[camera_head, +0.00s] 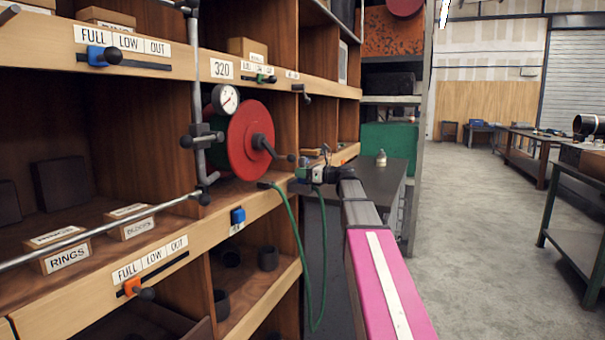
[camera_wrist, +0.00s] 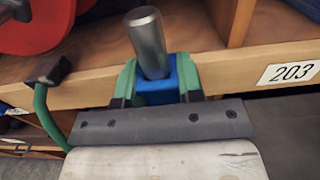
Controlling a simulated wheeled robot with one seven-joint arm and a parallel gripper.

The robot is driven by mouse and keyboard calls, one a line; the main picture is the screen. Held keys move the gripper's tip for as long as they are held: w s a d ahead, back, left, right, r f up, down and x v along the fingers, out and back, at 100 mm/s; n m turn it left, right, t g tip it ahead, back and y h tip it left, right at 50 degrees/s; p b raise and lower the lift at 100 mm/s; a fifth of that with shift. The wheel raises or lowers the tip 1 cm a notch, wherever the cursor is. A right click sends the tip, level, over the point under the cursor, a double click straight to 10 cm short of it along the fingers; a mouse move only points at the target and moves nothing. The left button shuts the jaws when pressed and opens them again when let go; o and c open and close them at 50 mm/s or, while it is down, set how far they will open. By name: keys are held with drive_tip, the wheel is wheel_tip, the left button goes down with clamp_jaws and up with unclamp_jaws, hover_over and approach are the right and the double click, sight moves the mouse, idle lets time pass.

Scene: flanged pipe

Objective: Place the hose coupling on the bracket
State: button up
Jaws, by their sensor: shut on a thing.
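My gripper (camera_head: 310,174) is at the end of my pink arm, beside the shelf's front edge. In the wrist view its green fingers (camera_wrist: 164,82) are shut on a blue block with a steel cylinder standing up from it, which appears to be the hose coupling (camera_wrist: 149,42). The green hose (camera_head: 298,250) hangs in a loop from a black end piece at the shelf edge up to my gripper. That end piece (camera_wrist: 48,70) also shows in the wrist view. A small blue block on the shelf edge may be the bracket (camera_head: 238,215); I cannot be sure.
A red reel (camera_head: 248,140) with a crank and a gauge (camera_head: 225,99) stand left of my gripper. A steel rod (camera_head: 110,230) crosses the shelf front. Label 203 (camera_wrist: 291,71) is on the edge. A dark table (camera_head: 375,178) with a small bottle stands behind.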

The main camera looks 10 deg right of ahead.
drive_tip(key=o, duration=1)
drive_tip(key=shift+f, duration=0.1)
